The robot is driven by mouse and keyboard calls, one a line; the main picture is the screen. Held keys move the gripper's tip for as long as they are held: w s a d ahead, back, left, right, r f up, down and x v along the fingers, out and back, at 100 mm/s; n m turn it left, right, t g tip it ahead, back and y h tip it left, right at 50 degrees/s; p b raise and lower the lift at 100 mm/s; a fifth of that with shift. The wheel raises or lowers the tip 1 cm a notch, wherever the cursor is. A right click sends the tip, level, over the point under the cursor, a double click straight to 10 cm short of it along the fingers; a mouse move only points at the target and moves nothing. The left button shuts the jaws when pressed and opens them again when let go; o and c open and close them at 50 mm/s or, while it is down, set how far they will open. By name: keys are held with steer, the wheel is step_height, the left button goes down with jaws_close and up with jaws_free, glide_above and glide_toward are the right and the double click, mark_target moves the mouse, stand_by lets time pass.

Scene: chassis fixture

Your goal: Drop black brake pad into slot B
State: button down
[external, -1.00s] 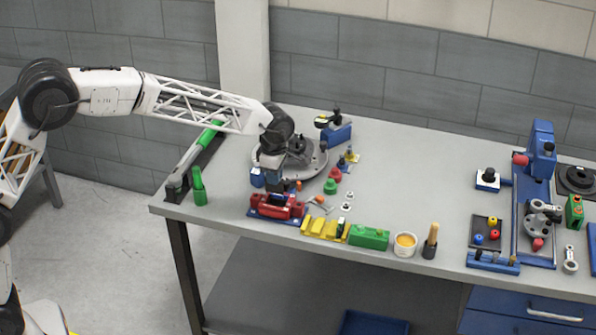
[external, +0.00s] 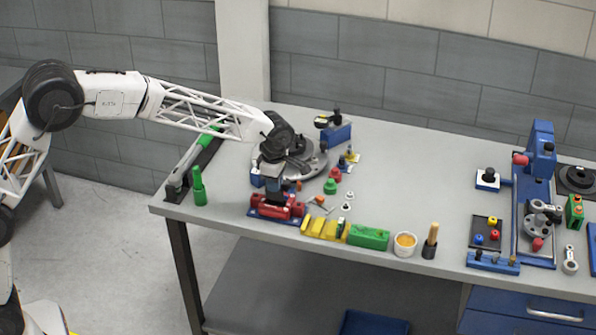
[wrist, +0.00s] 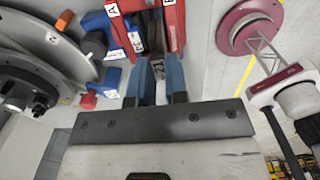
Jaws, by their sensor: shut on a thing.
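The red caliper-like fixture (external: 293,209) sits on a blue base near the table's front edge. In the wrist view its red walls (wrist: 174,30) show, with letters A and B on top. My gripper (external: 272,194) points down over the fixture, its fingertips at or just above the middle opening. In the wrist view the two blue fingers (wrist: 159,65) reach to the side marked B and are shut on a narrow dark piece, which I take for the black brake pad. The pad is mostly hidden between the fingers; I cannot tell how deep it sits in slot B.
A grey round disc plate (external: 312,165) lies just behind my gripper. Yellow blocks (external: 318,227), a green block (external: 368,237) and a white cup (external: 404,245) stand in a row to the right. A green bottle (external: 199,187) stands to the left.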

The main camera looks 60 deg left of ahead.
mark_target(275, 199)
steer(key=shift+f, duration=0.1)
steer(key=shift+f, duration=1.15)
steer(key=shift+f, duration=0.25)
steer(key=shift+f, duration=0.6)
steer(key=shift+f, duration=0.75)
stand_by(1.3)
steer(key=c, duration=1.5)
jaws_free()
steer(key=shift+r, duration=0.15)
steer(key=shift+r, duration=1.3)
